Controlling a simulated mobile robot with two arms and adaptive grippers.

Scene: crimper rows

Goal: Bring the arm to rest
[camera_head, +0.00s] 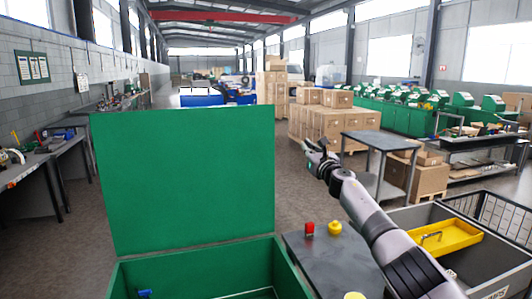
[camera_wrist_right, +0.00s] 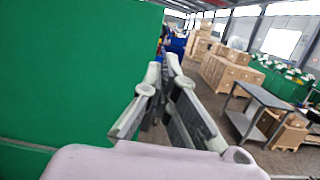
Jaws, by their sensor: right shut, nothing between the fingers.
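My right gripper (camera_head: 312,146) is held up in the air at the end of my right arm (camera_head: 372,215), which reaches in from the lower right in the head view. In the right wrist view the gripper's two fingers (camera_wrist_right: 168,66) come together at the tips, with nothing between them. It is right of the raised green panel (camera_head: 185,180) and touches nothing that I can see. My left gripper does not show in either view.
A green box (camera_head: 120,280) stands below the panel. Beside it a dark tabletop (camera_head: 318,262) bears a red block (camera_head: 309,229) and a yellow knob-like piece (camera_head: 335,227). A grey bin with a yellow tray (camera_head: 446,238) is at right. A grey table (camera_head: 378,141) and cardboard boxes stand beyond.

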